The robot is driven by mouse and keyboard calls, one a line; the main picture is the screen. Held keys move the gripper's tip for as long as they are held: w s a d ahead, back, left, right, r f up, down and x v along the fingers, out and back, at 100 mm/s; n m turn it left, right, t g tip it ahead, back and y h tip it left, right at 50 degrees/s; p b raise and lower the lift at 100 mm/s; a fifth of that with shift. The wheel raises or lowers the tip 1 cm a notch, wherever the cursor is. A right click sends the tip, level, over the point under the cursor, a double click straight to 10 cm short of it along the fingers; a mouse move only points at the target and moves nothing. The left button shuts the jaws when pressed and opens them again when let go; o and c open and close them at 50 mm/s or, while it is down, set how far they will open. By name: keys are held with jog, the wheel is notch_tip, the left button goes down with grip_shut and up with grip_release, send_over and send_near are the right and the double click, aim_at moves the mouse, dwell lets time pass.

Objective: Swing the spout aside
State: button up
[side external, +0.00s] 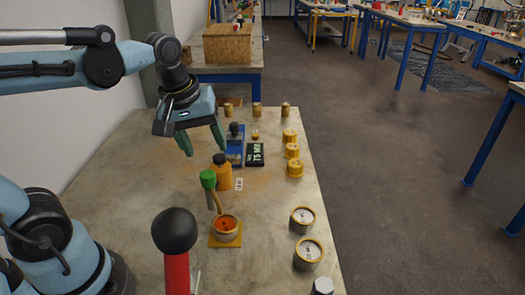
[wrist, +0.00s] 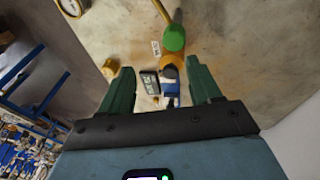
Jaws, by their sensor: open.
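The spout (side external: 217,203) is a thin, bent yellow tube with a green knob (side external: 208,179) at its upper end. It rises over a small round vessel (side external: 226,231) with an orange-red inside, on a yellow square base. My gripper (side external: 205,146) is open and empty, above and behind the green knob and apart from it. In the wrist view, the green knob (wrist: 174,38) and yellow tube (wrist: 161,12) lie ahead of my open green fingers (wrist: 158,75). The tube's lower joint is hard to make out.
A dark-capped yellow bottle (side external: 221,174) stands close behind the knob. A blue device (side external: 235,145) and a dark display (side external: 255,154) are farther back. Yellow caps (side external: 292,151) and two round gauges (side external: 303,219) line the right edge. A black ball on a red post (side external: 174,231) stands in front. The table's left is clear.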

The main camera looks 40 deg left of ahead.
aim_at(207, 174)
jog(key=f+n+g, duration=0.1)
jog(key=f+n, duration=0.1)
jog(key=f, duration=0.1)
jog(key=f+n+g, duration=0.1)
jog(key=f+n, duration=0.2)
jog(key=a+f+n+g, duration=0.1)
jog(key=f+n, duration=0.1)
jog(key=f, duration=0.1)
jog(key=shift+w+a+f, duration=0.1)
jog(key=shift+w+f, duration=0.2)
dwell(0.5)
grip_shut()
dwell(0.3)
